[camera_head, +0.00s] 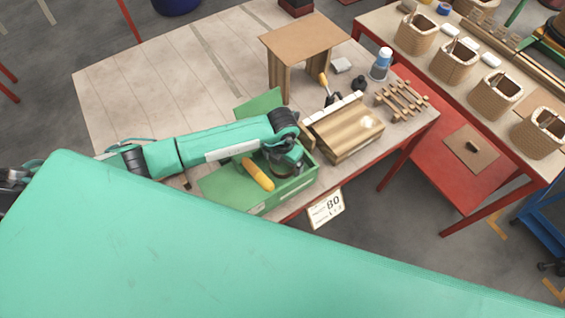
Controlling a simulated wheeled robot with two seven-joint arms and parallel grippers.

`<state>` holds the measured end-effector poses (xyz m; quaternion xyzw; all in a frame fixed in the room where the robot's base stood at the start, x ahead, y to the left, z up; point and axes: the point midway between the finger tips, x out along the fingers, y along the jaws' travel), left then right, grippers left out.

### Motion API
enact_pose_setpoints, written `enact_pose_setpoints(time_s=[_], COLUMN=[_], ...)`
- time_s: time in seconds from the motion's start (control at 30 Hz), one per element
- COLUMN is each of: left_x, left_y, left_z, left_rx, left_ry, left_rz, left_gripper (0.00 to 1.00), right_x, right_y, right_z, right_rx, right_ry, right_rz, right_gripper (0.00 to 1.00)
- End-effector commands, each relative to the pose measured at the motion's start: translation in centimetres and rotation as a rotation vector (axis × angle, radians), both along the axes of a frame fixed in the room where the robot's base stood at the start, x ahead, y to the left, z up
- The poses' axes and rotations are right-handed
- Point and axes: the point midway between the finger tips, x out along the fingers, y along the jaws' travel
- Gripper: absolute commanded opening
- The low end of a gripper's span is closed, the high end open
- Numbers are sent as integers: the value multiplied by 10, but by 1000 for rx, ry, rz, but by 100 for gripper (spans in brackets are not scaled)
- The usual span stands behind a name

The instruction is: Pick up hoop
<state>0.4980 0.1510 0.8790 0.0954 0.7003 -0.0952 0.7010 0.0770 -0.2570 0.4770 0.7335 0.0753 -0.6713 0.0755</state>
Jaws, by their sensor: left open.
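My left arm reaches in from the left over a green open box (262,204) at the table's front edge. My left gripper (284,172) points down into the right part of this box. It is open, but its fingertips are small and dark, so what lies between them cannot be told. I cannot make out a hoop; the arm and gripper cover part of the box's inside. A yellow handle (258,174) lies in the box, just left of the gripper. My right gripper is not in view.
A ribbed wooden block (346,134) stands close right of the box. Wicker baskets (455,62) line the right table. The wooden table (150,85) is clear at back left.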

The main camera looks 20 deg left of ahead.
Motion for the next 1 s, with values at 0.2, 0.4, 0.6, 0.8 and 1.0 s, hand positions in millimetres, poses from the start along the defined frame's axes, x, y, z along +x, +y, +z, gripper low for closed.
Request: enact_pose_setpoints(time_s=[0.2, 0.4, 0.6, 0.8, 1.0], left_x=[0, 0, 0, 1, 2], left_y=[0, 0, 0, -1, 0], left_z=[0, 0, 1, 13, 53], left_rx=[0, 0, 0, -2, -2], left_ry=[0, 0, 0, -1, -8], left_rz=[0, 0, 1, 1, -1], left_gripper=[70, 48, 48, 48, 48], right_x=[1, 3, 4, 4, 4], right_y=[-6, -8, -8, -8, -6], right_z=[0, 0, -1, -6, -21], right_rx=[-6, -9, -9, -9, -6], right_ry=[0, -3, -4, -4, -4], right_rz=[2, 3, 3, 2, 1], right_gripper=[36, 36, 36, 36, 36])
